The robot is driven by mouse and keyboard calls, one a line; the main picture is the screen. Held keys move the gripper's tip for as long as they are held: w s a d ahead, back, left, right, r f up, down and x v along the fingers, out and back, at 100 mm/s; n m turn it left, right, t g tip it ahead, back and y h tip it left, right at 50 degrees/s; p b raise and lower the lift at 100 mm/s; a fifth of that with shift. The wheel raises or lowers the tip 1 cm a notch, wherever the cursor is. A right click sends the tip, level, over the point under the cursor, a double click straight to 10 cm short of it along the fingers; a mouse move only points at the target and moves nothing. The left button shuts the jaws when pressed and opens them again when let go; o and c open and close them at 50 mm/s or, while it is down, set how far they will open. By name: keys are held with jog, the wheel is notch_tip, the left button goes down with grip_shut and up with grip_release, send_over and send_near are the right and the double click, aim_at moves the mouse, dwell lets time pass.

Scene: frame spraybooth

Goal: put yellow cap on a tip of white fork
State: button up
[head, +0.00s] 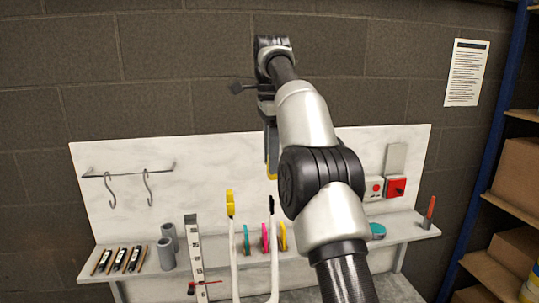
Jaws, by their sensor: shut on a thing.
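The white fork (234,262) stands upright at the front of the bench, with two prongs. Its left tip carries a yellow cap (230,203). Its right tip (271,205) is dark and bare. My gripper (271,160) points down above the right tip, in front of the white back panel, and is shut on another yellow cap (271,175). Only a small part of that held cap shows below the fingers, and my arm hides part of the gripper. The held cap appears apart from the dark tip; their depth gap is hard to tell.
Colored tape rolls (265,238) stand behind the fork. A ruler strip (195,250), grey cylinders (166,253) and dark markers (119,260) are on the left. Hooks (110,190) hang from a rail. A red switch box (396,188) and blue shelving (497,120) are right.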

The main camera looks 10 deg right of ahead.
aim_at(271, 176)
jog(key=shift+s, duration=0.15)
jog(key=shift+f+b, duration=2.15)
jog(key=shift+f, duration=0.35)
jog(key=shift+f+b, duration=1.25)
jog(key=shift+f, duration=0.75)
jog(key=o, duration=1.1)
jog(key=shift+r, duration=0.1)
